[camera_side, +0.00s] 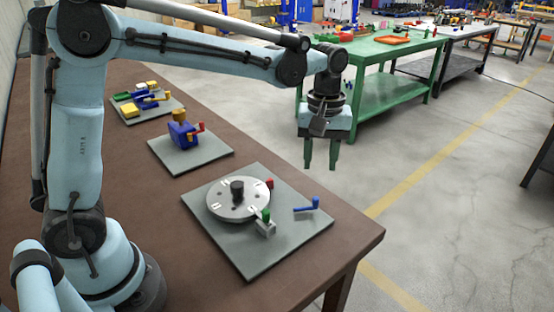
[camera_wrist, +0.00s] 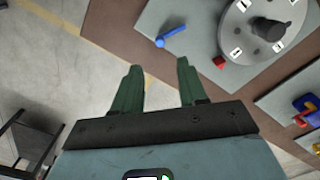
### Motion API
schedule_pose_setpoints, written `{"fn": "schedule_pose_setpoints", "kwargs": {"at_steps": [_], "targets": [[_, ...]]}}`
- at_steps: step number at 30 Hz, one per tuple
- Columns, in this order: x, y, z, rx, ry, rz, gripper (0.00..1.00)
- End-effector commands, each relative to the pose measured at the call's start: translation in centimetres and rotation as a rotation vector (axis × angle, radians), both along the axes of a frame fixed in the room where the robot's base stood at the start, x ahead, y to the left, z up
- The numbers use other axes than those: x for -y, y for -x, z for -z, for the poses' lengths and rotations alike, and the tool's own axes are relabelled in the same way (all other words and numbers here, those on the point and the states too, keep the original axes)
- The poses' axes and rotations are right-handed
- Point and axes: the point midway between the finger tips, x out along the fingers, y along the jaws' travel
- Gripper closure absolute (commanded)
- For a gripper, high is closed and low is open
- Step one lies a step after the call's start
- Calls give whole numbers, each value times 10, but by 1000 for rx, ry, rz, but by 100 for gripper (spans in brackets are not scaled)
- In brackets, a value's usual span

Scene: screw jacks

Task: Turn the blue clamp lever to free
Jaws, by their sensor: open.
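The blue clamp lever (camera_side: 307,206) lies on the right part of a grey plate (camera_side: 262,256), beside a round metal dial disc (camera_side: 232,209). In the wrist view the lever (camera_wrist: 172,35) is ahead of the fingers, left of the disc (camera_wrist: 240,47). My gripper (camera_side: 320,166) has green fingers and is open and empty. In the side view it hangs pointing down, above and apart from the lever. The open fingers (camera_wrist: 158,72) also show in the wrist view, with only floor and table edge between them.
A red block (camera_side: 269,183) and a green-topped clamp (camera_side: 265,222) stand at the disc's rim; a dark knob (camera_side: 237,190) stands at its centre. Farther back on the brown table (camera_side: 345,240) are plates with a blue-and-yellow fixture (camera_side: 183,134) and small levers. A green bench (camera_side: 385,55) stands behind.

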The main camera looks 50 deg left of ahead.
Motion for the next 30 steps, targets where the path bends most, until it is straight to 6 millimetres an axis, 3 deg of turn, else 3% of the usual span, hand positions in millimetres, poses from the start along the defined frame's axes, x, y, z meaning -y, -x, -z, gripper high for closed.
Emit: {"fn": "schedule_pose_setpoints", "kwargs": {"at_steps": [15, 21, 30], "targets": [[0, 0, 84, 1, 0, 2, 58], [0, 0, 98, 1, 0, 2, 58], [0, 0, 100, 1, 0, 2, 58]]}}
